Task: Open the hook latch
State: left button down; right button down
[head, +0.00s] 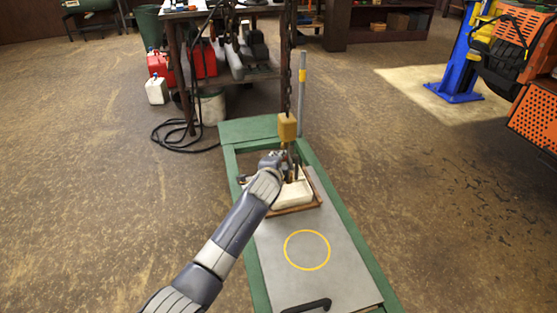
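A dark chain (288,88) hangs down from the top of the head view to a yellow hook block (287,127). Below the block, thin dark parts (292,165) reach down to a white object (293,193) on the green-framed cart; the hook and its latch are too small and covered to make out. My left gripper (283,163) is just under the block, close to these parts, beside or around them; I cannot tell which. Its fingers are too small to show whether they are open or shut. My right gripper is not in view.
The white object sits on a brown tray (308,208) on the cart's grey plate (275,250), which bears a yellow ring (307,250). A grey post (302,95) stands behind. A workbench (235,8) with red cans is at back left. Orange machinery (535,110) stands right.

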pick_arm(q)
jog(key=shift+w+a+r, duration=0.15)
jog(key=shift+a, duration=0.1)
jog(key=c, duration=1.4)
grip_release()
jog(key=shift+a, duration=0.15)
jog(key=shift+s+d, duration=0.2)
jog(key=v, duration=1.1)
jog(key=shift+s, duration=0.4)
jog(key=shift+a, duration=0.15)
